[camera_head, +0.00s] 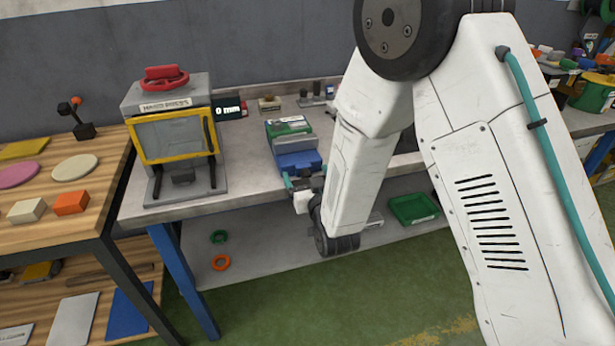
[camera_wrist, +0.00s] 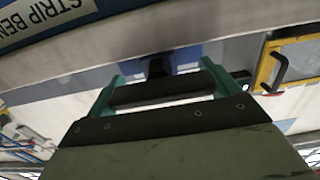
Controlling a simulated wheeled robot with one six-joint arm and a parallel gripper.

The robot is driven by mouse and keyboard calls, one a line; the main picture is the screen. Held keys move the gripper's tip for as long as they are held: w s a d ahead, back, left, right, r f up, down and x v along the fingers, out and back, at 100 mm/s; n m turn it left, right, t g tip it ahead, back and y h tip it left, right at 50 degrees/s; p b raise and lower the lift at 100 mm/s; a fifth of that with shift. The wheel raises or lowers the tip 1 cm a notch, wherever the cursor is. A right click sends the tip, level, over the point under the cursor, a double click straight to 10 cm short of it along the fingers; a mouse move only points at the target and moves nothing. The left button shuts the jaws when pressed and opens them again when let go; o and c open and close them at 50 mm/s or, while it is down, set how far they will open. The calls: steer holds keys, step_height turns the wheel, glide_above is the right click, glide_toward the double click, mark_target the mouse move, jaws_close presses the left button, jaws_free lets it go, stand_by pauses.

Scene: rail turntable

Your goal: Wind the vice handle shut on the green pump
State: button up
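The green pump (camera_head: 288,126), with a pale label, sits at the vice on the bench. The blue vice (camera_head: 299,161) has a grey jaw on the pump's near side. In the wrist view, a blue part (camera_wrist: 186,56) and a dark block (camera_wrist: 158,67) show just beyond my fingers. My gripper (camera_head: 305,176) is at the bench's front edge, at the near end of the vice. Its teal fingers are wide apart in the wrist view (camera_wrist: 160,80). A dark bar lies between them; I cannot tell whether it is the vice handle or part of my gripper.
A hand press (camera_head: 176,135) with a yellow frame and red wheel stands left of the vice, beside a display reading 0 mm (camera_head: 230,107). A green tray (camera_head: 414,208) and two rings lie on the lower shelf. A wooden table (camera_head: 110,178) stands at left.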

steer(key=c, duration=0.4)
steer(key=shift+m, duration=1.6)
steer(key=o, duration=0.8)
steer(key=shift+v, duration=3.85)
